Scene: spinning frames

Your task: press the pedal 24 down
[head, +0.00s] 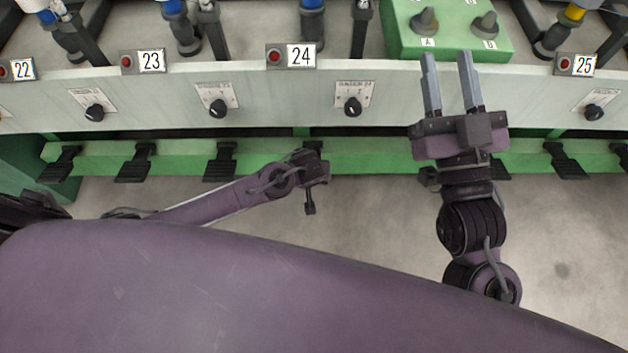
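The number 24 plate (301,55) with a red button is at the top middle of the head view. Below it are a black knob (353,106) and a green rail (370,155) with black pedals. My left gripper (311,180) is at the rail below plate 24 and covers this stretch, so pedal 24 is mostly or wholly hidden. I cannot tell whether the gripper touches the pedal, nor whether its fingers are open or shut. My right gripper (450,75) is open and empty, its two grey fingers apart in front of the panel, right of the knob.
Other pedals (222,162) sit on the rail to the left, and more (565,161) to the right. A green box with grey knobs (448,30) stands above my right gripper. Plates 22, 23 and 25 (584,64) line the panel. Grey floor (380,215) is clear between my arms.

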